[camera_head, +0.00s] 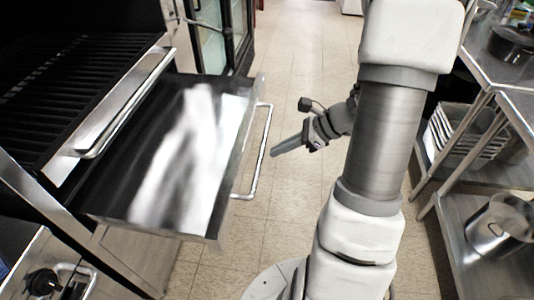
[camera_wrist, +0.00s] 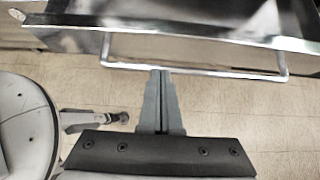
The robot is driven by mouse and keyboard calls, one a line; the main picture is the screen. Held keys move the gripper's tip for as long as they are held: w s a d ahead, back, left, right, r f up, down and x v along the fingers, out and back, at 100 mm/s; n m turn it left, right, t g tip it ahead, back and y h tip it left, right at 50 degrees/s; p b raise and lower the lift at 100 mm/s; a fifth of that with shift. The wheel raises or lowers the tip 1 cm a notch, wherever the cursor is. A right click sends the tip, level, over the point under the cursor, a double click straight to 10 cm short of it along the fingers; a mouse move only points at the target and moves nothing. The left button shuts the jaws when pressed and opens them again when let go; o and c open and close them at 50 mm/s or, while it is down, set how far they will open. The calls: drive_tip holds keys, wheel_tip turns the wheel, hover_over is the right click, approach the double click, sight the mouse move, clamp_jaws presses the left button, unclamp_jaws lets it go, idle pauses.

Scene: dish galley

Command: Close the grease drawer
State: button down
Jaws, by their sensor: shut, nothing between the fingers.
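The grease drawer (camera_head: 172,158) is pulled out from the grill unit at left in the head view, a shallow metal tray with a shiny interior. Its bar handle (camera_head: 258,150) is on the front face, toward the aisle. My gripper (camera_head: 274,153) is just to the right of the handle in the head view, with its fingers pointing left toward it. In the wrist view the gripper (camera_wrist: 160,74) has its fingers together and empty, with the tips close to the handle bar (camera_wrist: 190,71). I cannot tell whether they touch it. The drawer front (camera_wrist: 190,38) lies beyond the bar.
The grill (camera_head: 70,75) with its own front bar handle (camera_head: 125,105) stands above the drawer. Steel shelving at right holds a pot (camera_head: 500,228) and stacked trays (camera_head: 470,135). The tiled floor (camera_head: 300,60) is clear along the aisle.

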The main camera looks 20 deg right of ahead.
sight(156, 158)
drive_tip(key=b+x, duration=0.2)
drive_tip(key=x, duration=0.7)
drive_tip(key=w+a, duration=0.5)
drive_tip(key=a, duration=0.3)
drive_tip(key=w+a, duration=0.6)
drive_tip(key=a, duration=0.2)
drive_tip(key=w+a+b, duration=0.1)
drive_tip(key=w+a, duration=0.4)
drive_tip(key=a, duration=0.3)
drive_tip(key=shift+w+a+r, duration=0.1)
drive_tip(key=shift+w+a, duration=0.2)
drive_tip(key=shift+a, duration=0.1)
drive_tip(key=shift+d+r, duration=0.1)
